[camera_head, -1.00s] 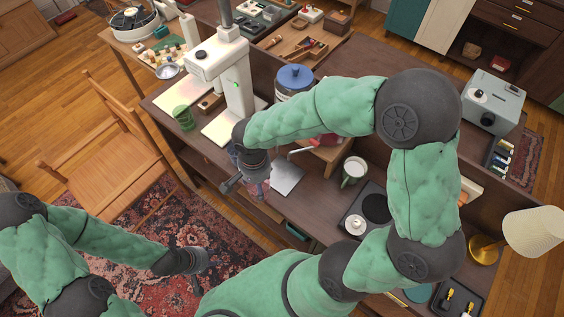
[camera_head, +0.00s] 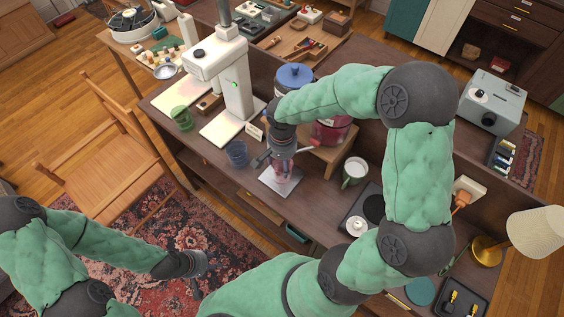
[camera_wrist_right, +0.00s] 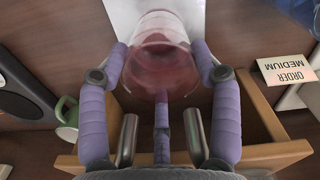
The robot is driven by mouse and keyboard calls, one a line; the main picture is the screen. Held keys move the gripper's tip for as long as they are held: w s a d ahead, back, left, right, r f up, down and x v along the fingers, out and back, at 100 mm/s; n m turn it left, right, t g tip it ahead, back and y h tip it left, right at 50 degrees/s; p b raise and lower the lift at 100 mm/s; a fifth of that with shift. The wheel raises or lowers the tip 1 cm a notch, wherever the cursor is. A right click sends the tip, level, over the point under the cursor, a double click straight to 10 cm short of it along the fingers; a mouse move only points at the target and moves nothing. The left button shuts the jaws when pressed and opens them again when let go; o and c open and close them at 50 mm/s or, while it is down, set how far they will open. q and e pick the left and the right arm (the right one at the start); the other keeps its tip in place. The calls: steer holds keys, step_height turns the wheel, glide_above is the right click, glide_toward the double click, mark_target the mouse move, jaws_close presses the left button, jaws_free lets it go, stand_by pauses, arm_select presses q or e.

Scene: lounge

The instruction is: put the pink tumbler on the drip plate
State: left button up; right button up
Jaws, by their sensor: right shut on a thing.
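The pink tumbler (camera_head: 284,168) is see-through and upright, held in my right gripper (camera_head: 283,156). In the right wrist view the tumbler (camera_wrist_right: 160,62) sits between the purple fingers of the right gripper (camera_wrist_right: 160,75), which are shut on it. The drip plate (camera_head: 270,184) is a flat silvery sheet on the counter in front of the wooden stand. The tumbler is over this plate in the head view; I cannot tell whether its base touches it. The plate (camera_wrist_right: 196,12) also shows behind the tumbler in the wrist view. My left gripper (camera_head: 203,268) hangs low over the rug, its fingers unclear.
A blue tumbler (camera_head: 237,153) stands left of the plate and a green tumbler (camera_head: 181,118) further left. A dispenser with red contents (camera_head: 333,131) stands on a wooden stand (camera_head: 320,158) behind. A green-and-white mug (camera_head: 354,171) is to the right. An order card (camera_wrist_right: 287,68) stands nearby.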

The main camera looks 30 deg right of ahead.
steer(key=shift+f, duration=0.15)
steer(key=o, duration=1.4)
steer(key=shift+r, duration=0.45)
step_height(320, 180, up, 11)
steer(key=p, duration=0.3)
steer(key=shift+r, duration=0.2)
